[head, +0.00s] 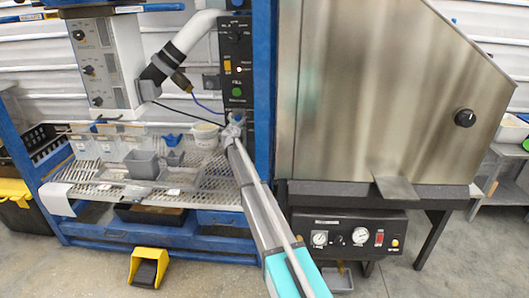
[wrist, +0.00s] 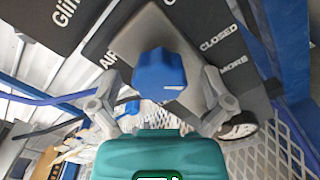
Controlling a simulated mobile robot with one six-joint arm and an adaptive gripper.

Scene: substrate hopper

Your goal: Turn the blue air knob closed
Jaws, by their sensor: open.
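The blue air knob (wrist: 160,74) is in the middle of the wrist view, on a dark panel with the words AIR, CLOSED and MORE. A pale mark shows on the knob's lower face. My gripper (wrist: 161,80) is open, with one grey finger on each side of the knob. Small gaps seem to show between fingers and knob; contact is not clear. In the head view my gripper (head: 234,124) is at the lower part of the black control panel (head: 236,62), and it largely hides the knob there.
A blue upright post (head: 263,90) stands just right of the panel. A mesh shelf (head: 108,188) with grey bins (head: 142,164) and a white cup (head: 205,135) lies to the left. A large steel hopper (head: 385,90) fills the right side.

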